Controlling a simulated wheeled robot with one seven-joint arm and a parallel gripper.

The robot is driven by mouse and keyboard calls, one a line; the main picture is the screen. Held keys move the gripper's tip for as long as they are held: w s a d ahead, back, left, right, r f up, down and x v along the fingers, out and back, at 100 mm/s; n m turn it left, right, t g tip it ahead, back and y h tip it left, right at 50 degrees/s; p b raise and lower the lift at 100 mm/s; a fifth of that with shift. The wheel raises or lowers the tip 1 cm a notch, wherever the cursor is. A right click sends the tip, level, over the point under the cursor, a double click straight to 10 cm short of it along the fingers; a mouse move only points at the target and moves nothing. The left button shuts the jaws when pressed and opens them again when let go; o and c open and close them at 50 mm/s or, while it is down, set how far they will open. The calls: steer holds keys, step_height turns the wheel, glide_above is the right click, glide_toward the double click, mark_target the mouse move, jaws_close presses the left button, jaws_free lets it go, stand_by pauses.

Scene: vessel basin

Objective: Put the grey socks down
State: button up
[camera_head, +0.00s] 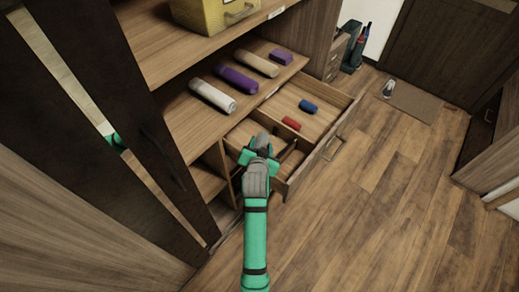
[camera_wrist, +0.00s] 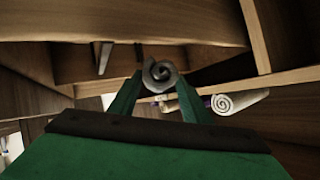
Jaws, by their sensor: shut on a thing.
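My gripper (camera_head: 258,156) is shut on the rolled grey socks (camera_head: 262,141) and holds them over the near left part of the open drawer (camera_head: 345,118). In the wrist view the grey socks (camera_wrist: 161,73) show as a spiral roll end between the green fingertips of my gripper (camera_wrist: 155,90). Whether the socks touch the drawer floor cannot be told. A small red roll (camera_head: 291,124) and a small blue roll (camera_head: 308,106) lie in the drawer's other compartment, apart from my gripper.
On the shelf above the drawer lie a white roll (camera_head: 213,95), a purple roll (camera_head: 237,79), a beige roll (camera_head: 257,63) and a small purple block (camera_head: 281,57). A yellow box (camera_head: 212,14) stands higher up. A dark cabinet door is at left. The floor at right is mostly clear.

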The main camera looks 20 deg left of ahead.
steer(key=shift+w+a+f, duration=0.2)
steer(key=shift+a+f, duration=0.1)
steer(key=shift+f, duration=1.65)
steer(key=shift+f, duration=0.3)
steer(key=shift+f, duration=0.35)
steer(key=o, duration=0.8)
steer(key=shift+r, duration=0.1)
steer(key=shift+r, duration=0.15)
steer(key=v, duration=1.2)
steer(key=shift+r, duration=0.4)
